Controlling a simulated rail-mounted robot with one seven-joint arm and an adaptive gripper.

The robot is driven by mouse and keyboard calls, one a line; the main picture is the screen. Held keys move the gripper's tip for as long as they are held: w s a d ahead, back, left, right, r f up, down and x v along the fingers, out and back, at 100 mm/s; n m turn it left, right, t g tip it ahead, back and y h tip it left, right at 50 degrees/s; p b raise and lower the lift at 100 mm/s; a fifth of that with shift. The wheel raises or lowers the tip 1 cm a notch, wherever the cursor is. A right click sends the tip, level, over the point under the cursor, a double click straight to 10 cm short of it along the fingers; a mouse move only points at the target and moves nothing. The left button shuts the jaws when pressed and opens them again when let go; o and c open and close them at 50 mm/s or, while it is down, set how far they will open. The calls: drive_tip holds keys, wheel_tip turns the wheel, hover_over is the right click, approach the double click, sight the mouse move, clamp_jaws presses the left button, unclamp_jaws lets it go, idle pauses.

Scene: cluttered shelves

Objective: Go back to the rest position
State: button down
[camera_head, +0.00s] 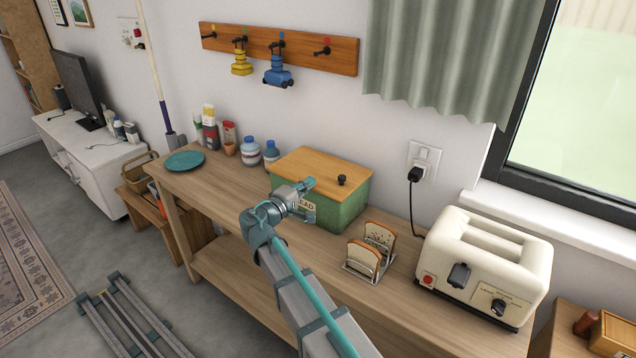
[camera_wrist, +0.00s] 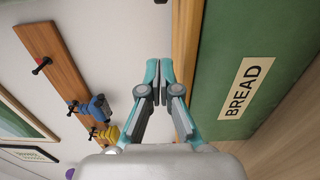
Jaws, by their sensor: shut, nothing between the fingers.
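My gripper (camera_wrist: 159,82) shows in the wrist view with its two teal and grey fingers together and nothing between them. In the head view my gripper (camera_head: 308,184) is in front of the green bread box (camera_head: 346,210), close to its lid edge. I cannot tell whether it touches the box. The box has a wooden lid (camera_head: 318,168) with a dark knob, and the lid lies closed on top. My wrist hides part of the box's front and label. The box front with its BREAD label (camera_wrist: 246,88) fills the right of the wrist view.
On the wooden table stand a toast rack (camera_head: 366,262) with bread slices, a cream toaster (camera_head: 486,262), a teal plate (camera_head: 185,161) and bottles (camera_head: 250,152). A peg rack (camera_head: 279,49) hangs on the wall above. The table's left front is mostly clear.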

drive_tip(key=s+a+f+n+y+b, duration=0.1)
drive_tip(key=s+a+f+y+b, duration=0.2)
drive_tip(key=a+f, duration=0.4)
drive_tip(key=s+a+f+n+y+b, duration=0.1)
drive_tip(key=s+a+f+b, duration=0.25)
drive_tip(key=a+f, duration=0.45)
drive_tip(key=s+a+f+g+y, duration=0.1)
drive_tip(key=s+a+f+g, duration=0.25)
drive_tip(key=f, duration=0.35)
drive_tip(key=s+d+f+m+g+p, duration=0.15)
drive_tip(key=s+d+f+g, duration=0.4)
drive_tip(key=d+f, duration=0.7)
drive_tip(key=s+d+f+m+g+p, duration=0.1)
drive_tip(key=s+d+f+m+g, duration=0.2)
drive_tip(key=s+d+f, duration=0.8)
drive_tip(key=s+d+f+m+g+y+p, duration=0.2)
drive_tip(key=s+d+f+m+g, duration=0.35)
drive_tip(key=s+d, duration=0.8)
drive_tip(key=s+f+m+g+y+p, duration=0.2)
drive_tip(key=s+f+g+y, duration=0.1)
drive_tip(key=s, duration=1.3)
drive_tip(key=shift+s+a+f+m+g+y, duration=0.15)
drive_tip(key=shift+s+a+m+g+y, duration=0.2)
drive_tip(key=shift+s+a+y, duration=0.1)
